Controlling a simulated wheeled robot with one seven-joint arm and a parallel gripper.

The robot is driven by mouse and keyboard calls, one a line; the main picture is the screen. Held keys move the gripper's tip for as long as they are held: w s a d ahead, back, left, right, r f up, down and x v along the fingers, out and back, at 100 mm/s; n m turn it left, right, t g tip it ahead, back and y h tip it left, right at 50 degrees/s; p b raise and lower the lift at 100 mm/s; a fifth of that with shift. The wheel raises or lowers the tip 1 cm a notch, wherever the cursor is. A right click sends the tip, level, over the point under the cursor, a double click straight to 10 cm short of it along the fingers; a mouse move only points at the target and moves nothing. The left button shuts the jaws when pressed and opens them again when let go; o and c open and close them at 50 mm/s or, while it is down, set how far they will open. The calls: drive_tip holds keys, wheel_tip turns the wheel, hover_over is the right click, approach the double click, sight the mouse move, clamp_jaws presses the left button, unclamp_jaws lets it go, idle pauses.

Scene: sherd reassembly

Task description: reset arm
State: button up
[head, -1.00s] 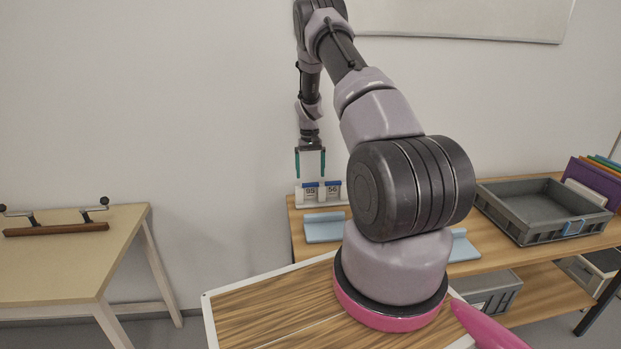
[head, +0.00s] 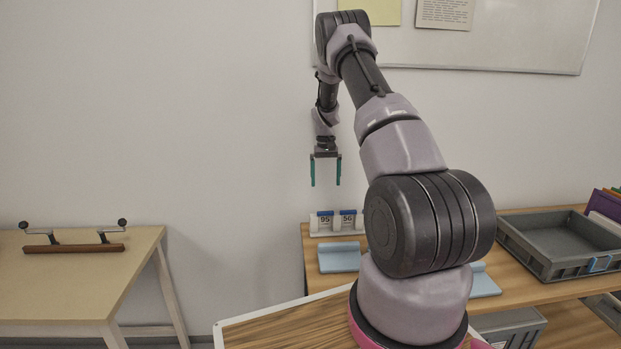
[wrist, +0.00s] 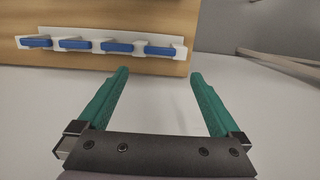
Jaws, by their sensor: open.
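My gripper (head: 326,171) hangs at the end of my raised arm, its two green fingers pointing down. It is open and empty, with a clear gap between the fingers in the wrist view (wrist: 158,100). In the head view it appears above and slightly left of a white rack with blue-topped number cards (head: 337,223), reading 95 and 56. The rack also shows in the wrist view (wrist: 100,44), beyond the fingertips and not touching them. My arm hides part of the wooden bench (head: 312,258) behind it.
Light blue holders (head: 339,257) sit on the bench, partly behind my arm. A grey crate (head: 560,245) stands at the bench's right. A side table (head: 80,285) at the left bears a wooden bar with two handles (head: 75,247). The space between table and bench is free.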

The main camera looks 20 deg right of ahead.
drive_tip(key=s+a+r+t, duration=0.1)
drive_tip(key=s+a+r, duration=0.25)
drive_tip(key=r, duration=0.55)
drive_tip(key=s+a+r+t, duration=0.2)
drive_tip(key=s+a+r, duration=0.15)
drive_tip(key=r, duration=0.55)
drive_tip(key=s+a+r+t, duration=0.1)
drive_tip(key=s+a+r, duration=0.25)
drive_tip(key=r, duration=0.55)
drive_tip(key=s+a+r+t+y, duration=0.1)
drive_tip(key=s+a+r, duration=0.1)
drive_tip(key=s+r, duration=0.3)
drive_tip(key=s+a+r+t, duration=0.1)
drive_tip(key=s+a+r, duration=0.15)
drive_tip(key=s, duration=0.55)
drive_tip(key=s+a+r+m+t, duration=0.1)
drive_tip(key=s+a+t, duration=0.1)
drive_tip(key=s, duration=1.2)
drive_tip(key=shift+s+a+r+t+y, duration=0.2)
drive_tip(key=shift+s+a+t+y, duration=0.15)
drive_tip(key=shift+a, duration=0.5)
